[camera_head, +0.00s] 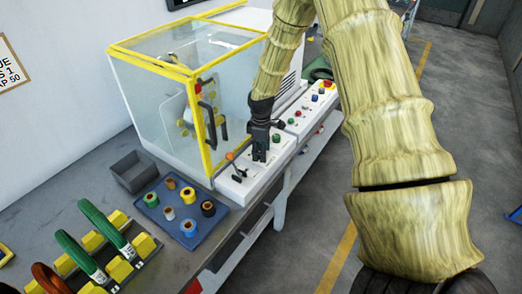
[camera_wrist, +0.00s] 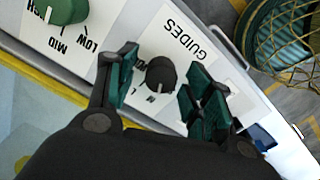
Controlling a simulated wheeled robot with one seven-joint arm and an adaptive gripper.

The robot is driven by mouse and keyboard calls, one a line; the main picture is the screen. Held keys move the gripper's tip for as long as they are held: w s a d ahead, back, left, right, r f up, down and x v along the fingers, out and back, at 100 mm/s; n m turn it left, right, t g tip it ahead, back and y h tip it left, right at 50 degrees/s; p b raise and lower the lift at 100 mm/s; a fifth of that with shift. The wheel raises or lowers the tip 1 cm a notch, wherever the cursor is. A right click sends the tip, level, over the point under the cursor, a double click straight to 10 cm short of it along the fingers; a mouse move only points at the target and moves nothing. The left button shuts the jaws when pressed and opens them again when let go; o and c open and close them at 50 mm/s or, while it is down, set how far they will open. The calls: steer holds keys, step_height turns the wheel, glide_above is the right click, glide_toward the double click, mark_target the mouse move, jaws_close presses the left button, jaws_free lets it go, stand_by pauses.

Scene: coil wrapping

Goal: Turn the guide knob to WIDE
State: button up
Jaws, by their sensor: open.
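The guide knob (camera_wrist: 160,74) is round and black, on a white panel under the printed word GUIDES in the wrist view. Its pale pointer mark faces the bottom of that view, near a small letter M. Other position letters are partly hidden by my fingers, so I cannot read WIDE. My gripper (camera_wrist: 166,77) is open, with one green-padded finger on each side of the knob; I cannot tell whether either touches it. In the head view my gripper (camera_head: 261,152) points down at the white control panel (camera_head: 238,190), and the guide knob is hidden there.
A green knob (camera_wrist: 68,8) marked LOW and MID sits left of the guide knob. A yellow-framed clear guard (camera_head: 165,95) stands beside the panel. A blue tray (camera_head: 165,222) with several spools and a grey bin (camera_head: 137,172) are on the bench.

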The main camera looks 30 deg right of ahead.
steer(key=shift+f, duration=0.15)
steer(key=c, duration=1.1)
steer(key=shift+o, duration=0.2)
